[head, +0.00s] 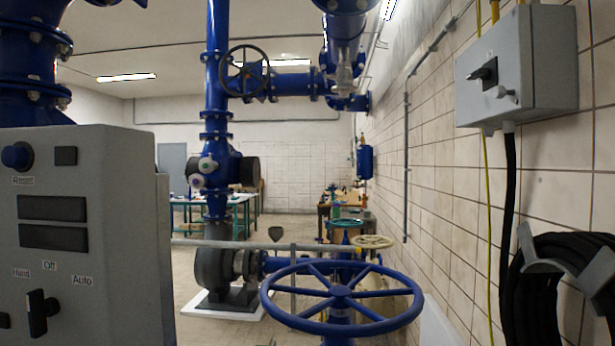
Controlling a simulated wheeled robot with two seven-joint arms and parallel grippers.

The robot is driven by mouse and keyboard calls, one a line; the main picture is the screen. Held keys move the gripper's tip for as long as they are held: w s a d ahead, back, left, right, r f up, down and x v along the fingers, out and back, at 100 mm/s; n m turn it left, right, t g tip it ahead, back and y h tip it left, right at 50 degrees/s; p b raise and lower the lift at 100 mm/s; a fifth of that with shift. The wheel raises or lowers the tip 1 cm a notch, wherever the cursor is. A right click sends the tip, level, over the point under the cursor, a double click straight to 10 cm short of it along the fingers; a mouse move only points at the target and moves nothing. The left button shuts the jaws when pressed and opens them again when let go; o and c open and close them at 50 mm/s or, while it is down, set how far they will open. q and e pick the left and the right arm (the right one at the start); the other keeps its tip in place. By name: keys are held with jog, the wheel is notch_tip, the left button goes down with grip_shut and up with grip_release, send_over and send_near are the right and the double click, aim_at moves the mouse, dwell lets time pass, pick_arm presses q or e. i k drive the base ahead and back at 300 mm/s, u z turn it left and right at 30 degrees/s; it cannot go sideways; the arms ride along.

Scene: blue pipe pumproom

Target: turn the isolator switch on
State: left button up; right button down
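The isolator switch (535,55) is a grey box mounted high on the tiled right wall, in the upper right of the head view. A black rotary handle (484,73) sits on its front face, seen at a steep angle; I cannot tell its exact setting. A small light round knob (501,92) is below the handle. Neither of my grippers is in view, and nothing touches the switch.
A grey control panel (90,235) with a Hand/Off/Auto selector (41,312) fills the left. A large blue handwheel (341,297) stands low in front. Coiled black cable (540,290) hangs on a bracket below the switch. Blue pipes and a pump (218,268) stand behind.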

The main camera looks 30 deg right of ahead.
aim_at(484, 74)
jog(key=z, duration=1.95)
